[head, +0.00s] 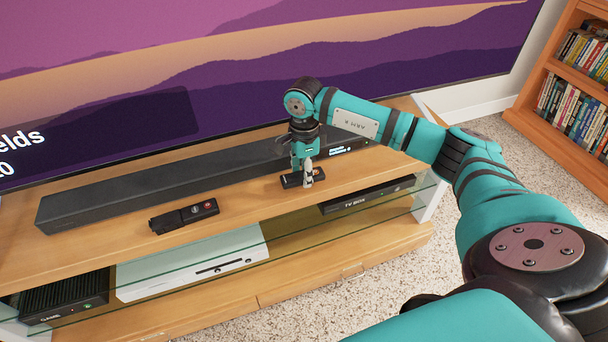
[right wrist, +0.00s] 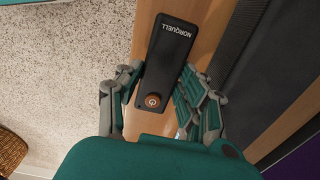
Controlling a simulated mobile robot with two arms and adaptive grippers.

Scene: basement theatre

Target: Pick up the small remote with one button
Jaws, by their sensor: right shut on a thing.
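In the right wrist view the remote (right wrist: 164,65) shows one round orange power button and the word NORQUELL. My right gripper (head: 307,175) points down over it. Its fingers (right wrist: 158,88) stand on both sides of the remote, near the button end, and are shut on it. It appears still at shelf height; a gap below it cannot be made out. My left gripper is not in view.
A larger black remote-like item (head: 184,216) lies on the shelf to the left. A long soundbar (head: 150,182) runs behind, under the big screen (head: 250,70). A TV box (head: 365,196) and a white console (head: 190,262) sit below. A bookcase (head: 565,80) stands at right.

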